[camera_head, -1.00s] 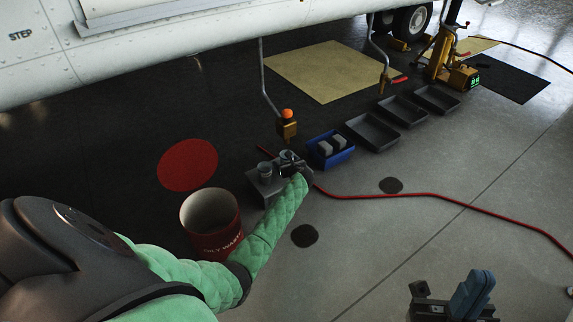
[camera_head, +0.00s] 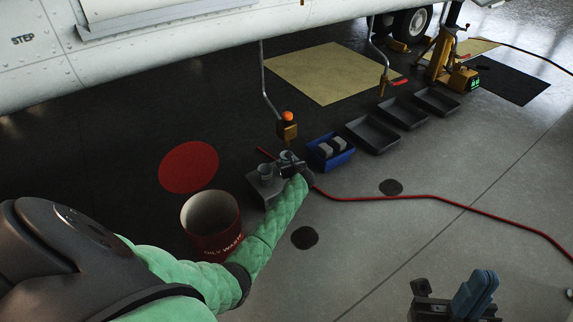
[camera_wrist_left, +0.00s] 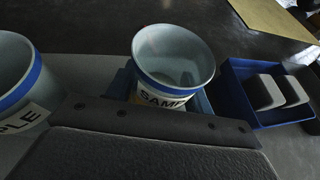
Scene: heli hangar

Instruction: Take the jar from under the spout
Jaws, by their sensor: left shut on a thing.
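A clear jar with a blue band and a "SAMPLE" label stands upright in the left wrist view (camera_wrist_left: 172,62), between the blue fingers of my left gripper (camera_head: 289,163), which is shut on it. In the head view this jar (camera_head: 286,155) is small and partly hidden by the gripper. The spout (camera_head: 287,131), a brass fitting with an orange ball under a bent pipe, hangs just above and beyond it. A second jar (camera_head: 265,173) stands to the left on a grey stand (camera_head: 256,189). My right gripper (camera_head: 455,301) is at the bottom right; its finger gap is unclear.
A red oily-waste bin (camera_head: 217,244) stands close to my left forearm. A blue bin (camera_head: 340,160) with grey blocks and several grey trays (camera_head: 372,133) lie to the right. A red hose (camera_head: 430,196) crosses the floor. The aircraft's belly (camera_head: 180,40) spans the top. Floor at right is mostly clear.

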